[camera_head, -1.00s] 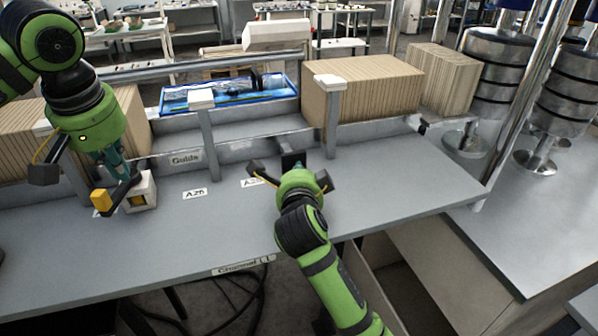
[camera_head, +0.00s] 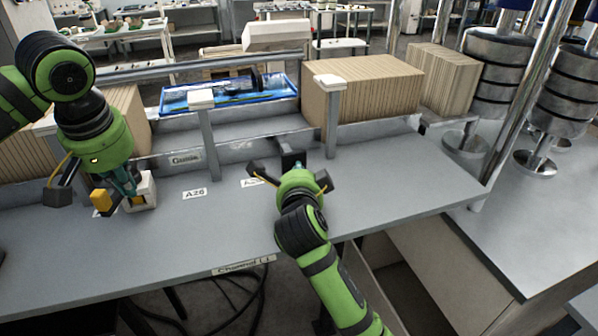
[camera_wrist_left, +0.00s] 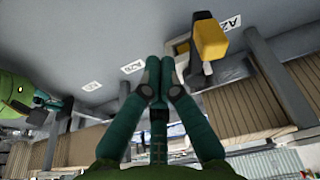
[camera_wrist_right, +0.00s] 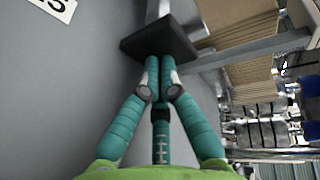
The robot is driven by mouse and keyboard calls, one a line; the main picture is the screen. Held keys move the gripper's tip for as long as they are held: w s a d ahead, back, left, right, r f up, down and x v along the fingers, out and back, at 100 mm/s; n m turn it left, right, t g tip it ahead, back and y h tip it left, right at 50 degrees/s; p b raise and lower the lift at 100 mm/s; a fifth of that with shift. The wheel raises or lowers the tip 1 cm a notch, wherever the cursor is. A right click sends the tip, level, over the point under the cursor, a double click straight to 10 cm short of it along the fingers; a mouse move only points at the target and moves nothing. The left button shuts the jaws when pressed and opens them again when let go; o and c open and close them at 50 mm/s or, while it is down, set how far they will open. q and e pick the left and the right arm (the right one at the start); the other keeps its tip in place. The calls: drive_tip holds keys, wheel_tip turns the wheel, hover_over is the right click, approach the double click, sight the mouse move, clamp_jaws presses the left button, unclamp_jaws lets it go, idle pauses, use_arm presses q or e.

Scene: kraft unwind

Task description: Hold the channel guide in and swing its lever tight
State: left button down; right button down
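A pale block (camera_head: 147,188) stands on the grey bench at the left, with a yellow-tipped dark lever (camera_head: 101,201) at its front. The lever's yellow end (camera_wrist_left: 211,40) also shows in the left wrist view. My left gripper (camera_head: 130,188) is low beside the block and lever; its fingertips (camera_wrist_left: 159,65) are together, with nothing visible between them. Whether they touch the lever is unclear. My right gripper (camera_head: 298,165) is at a dark upright plate (camera_head: 290,158). In the right wrist view its fingers (camera_wrist_right: 160,62) are together against that plate (camera_wrist_right: 165,38). I cannot tell which part is the guide.
A rail labelled Guide (camera_head: 186,158) runs behind, with upright posts (camera_head: 331,120) and brown cardboard stacks (camera_head: 385,85). A blue tray (camera_head: 270,98) lies beyond. Bench space in front of the A26 label (camera_head: 195,193) is clear. Stacked metal rolls (camera_head: 497,80) stand at right.

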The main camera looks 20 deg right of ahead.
use_arm(q)
drive_tip(key=shift+s+x, duration=0.2)
drive_tip(key=shift+x, duration=0.7)
drive_tip(key=shift+a+f, duration=0.1)
drive_tip(key=shift+a, duration=0.05)
drive_tip(key=shift+s+a, duration=0.15)
drive_tip(key=shift+a, duration=0.6)
